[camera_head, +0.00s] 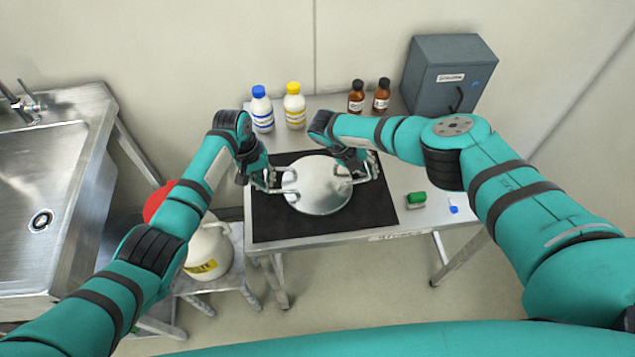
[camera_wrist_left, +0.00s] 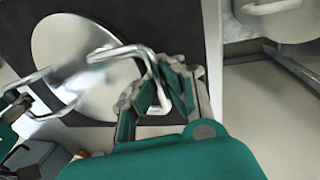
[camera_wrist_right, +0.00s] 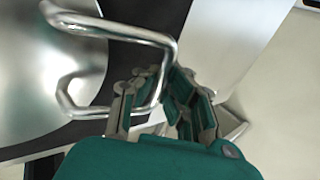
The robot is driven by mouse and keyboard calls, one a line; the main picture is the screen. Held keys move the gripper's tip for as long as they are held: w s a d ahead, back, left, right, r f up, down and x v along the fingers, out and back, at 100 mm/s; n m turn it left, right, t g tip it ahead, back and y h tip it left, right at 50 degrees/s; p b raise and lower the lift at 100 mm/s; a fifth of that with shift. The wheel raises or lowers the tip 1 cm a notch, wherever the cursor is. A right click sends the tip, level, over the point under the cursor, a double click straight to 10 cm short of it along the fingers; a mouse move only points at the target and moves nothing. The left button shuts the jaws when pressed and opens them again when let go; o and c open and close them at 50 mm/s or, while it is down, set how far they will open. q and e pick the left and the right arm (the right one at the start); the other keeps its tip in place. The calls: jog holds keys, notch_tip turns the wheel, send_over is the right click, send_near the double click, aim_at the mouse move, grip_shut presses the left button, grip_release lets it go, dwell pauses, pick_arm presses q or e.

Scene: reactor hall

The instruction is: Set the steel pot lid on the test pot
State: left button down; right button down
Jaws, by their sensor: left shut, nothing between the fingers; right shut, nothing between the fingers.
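A round, shiny steel disc, which looks like the pot lid (camera_head: 318,187), shows over the black mat on the table. It also shows in the left wrist view (camera_wrist_left: 75,55). Bent steel bar handles stick out at its left and right sides. I cannot make out the test pot separately, nor tell whether it is under the disc. My left gripper (camera_head: 268,183) is shut at the left handle (camera_wrist_left: 125,52). My right gripper (camera_head: 366,172) is shut at the right handle (camera_wrist_right: 120,32). In both wrist views the bars overlap the fingers, but neither grips anything.
The black mat (camera_head: 275,225) lies on the steel table. White bottles with blue (camera_head: 262,110) and yellow (camera_head: 294,106) caps, brown bottles (camera_head: 356,97) and a grey box (camera_head: 446,75) stand behind. A green block (camera_head: 415,200) lies at right. A sink (camera_head: 40,180) is at left.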

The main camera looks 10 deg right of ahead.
pick_arm(q)
jog(key=shift+w+r, duration=0.1)
jog(key=shift+r, duration=0.1)
pick_arm(e)
jog(key=shift+w+r, duration=0.1)
jog(key=shift+r, duration=0.1)
